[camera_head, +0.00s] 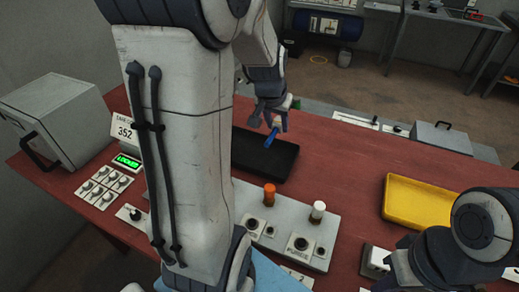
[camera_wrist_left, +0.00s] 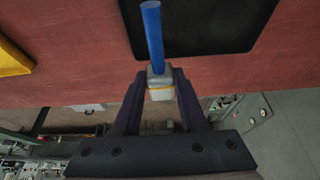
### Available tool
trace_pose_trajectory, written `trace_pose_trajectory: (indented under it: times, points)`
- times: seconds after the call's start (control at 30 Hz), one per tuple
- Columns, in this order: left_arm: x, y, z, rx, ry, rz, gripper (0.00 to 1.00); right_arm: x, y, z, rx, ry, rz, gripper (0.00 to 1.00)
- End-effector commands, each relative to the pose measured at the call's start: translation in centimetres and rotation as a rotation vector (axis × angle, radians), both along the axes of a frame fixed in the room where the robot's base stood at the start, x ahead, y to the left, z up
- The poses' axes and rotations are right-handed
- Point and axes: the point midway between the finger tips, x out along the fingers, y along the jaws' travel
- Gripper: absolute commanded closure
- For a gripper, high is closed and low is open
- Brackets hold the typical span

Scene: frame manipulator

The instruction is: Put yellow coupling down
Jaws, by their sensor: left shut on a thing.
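My left gripper (camera_head: 273,120) is above the far edge of the black tray (camera_head: 287,153) on the red table. In the left wrist view, the left gripper (camera_wrist_left: 160,82) is shut on a coupling (camera_wrist_left: 160,81), a pale grey block with a thin yellow band. A blue rod (camera_wrist_left: 153,35) sticks out of the block over the black tray (camera_wrist_left: 205,40). The rod also shows in the head view (camera_head: 271,138), tilted and pointing down over the tray. My right gripper is out of view.
A grey panel (camera_head: 288,222) with orange (camera_head: 269,195) and white (camera_head: 318,211) knobs stands nearer than the black tray. A yellow tray (camera_head: 415,201) is at right. A grey box (camera_head: 58,120) and buttons are at left. The red table (camera_head: 350,165) is bare between the trays.

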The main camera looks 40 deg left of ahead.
Motion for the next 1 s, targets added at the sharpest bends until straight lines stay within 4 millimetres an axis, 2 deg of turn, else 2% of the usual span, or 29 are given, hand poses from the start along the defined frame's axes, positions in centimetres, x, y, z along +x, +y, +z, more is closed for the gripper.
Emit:
trace_pose_trajectory:
  times: [0.3, 0.5, 0.67, 0.83, 1.0]
  points:
    - [0.3, 6.5, -4.3, -0.003, 0.003, 0.002, 1.00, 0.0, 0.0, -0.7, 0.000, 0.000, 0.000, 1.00]
    - [0.5, 9.8, -6.1, -0.001, 0.001, -0.001, 1.00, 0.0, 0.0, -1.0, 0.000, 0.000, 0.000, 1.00]
    - [0.4, 10.7, -6.9, -0.001, 0.001, -0.004, 1.00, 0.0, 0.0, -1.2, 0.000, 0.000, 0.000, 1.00]
    - [0.3, 10.7, -9.6, -0.003, 0.002, -0.003, 1.00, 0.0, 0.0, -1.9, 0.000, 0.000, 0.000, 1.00]
    - [0.4, 10.7, -10.6, 0.000, 0.000, -0.003, 1.00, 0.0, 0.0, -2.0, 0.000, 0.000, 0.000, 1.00]
